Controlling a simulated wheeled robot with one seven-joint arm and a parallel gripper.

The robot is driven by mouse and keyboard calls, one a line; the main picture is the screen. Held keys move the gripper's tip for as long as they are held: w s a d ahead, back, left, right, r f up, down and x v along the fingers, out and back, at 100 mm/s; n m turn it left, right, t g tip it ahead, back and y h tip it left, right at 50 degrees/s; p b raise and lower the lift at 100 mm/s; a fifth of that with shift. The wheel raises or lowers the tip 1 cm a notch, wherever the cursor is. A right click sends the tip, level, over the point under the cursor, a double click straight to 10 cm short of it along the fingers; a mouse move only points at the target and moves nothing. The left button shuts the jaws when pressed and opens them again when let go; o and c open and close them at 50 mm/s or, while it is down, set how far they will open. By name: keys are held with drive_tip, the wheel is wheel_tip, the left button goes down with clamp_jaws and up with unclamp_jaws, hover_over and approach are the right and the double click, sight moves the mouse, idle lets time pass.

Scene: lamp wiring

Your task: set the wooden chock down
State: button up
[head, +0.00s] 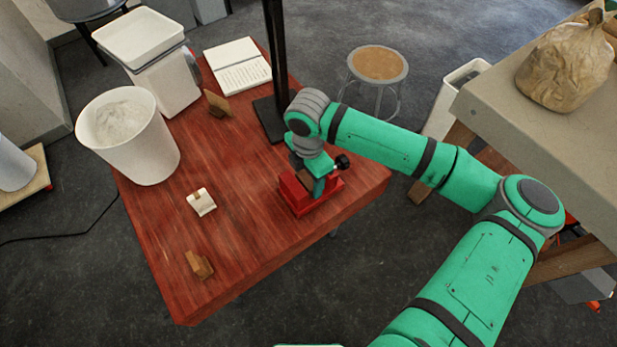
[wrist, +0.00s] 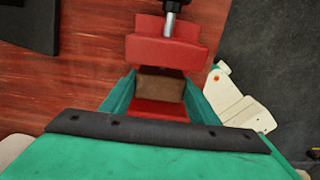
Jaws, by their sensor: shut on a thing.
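The wooden chock (wrist: 160,86) is a small brown block between the two green fingers of my gripper (wrist: 159,92) in the wrist view. My gripper is shut on it. The red vise (wrist: 168,52) is directly below and around it, with red parts showing on both sides of the chock. I cannot tell whether the chock touches the vise.
A black post (head: 277,60) stands close behind my gripper. The front middle is clear.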

sight(308, 179)
drive_tip(key=o, duration=1.1)
drive_tip(key=shift+c, duration=0.2)
wheel_tip(308, 179, up, 12)
drive_tip(key=shift+r, duration=0.15)
drive_tip(key=shift+s, duration=0.1)
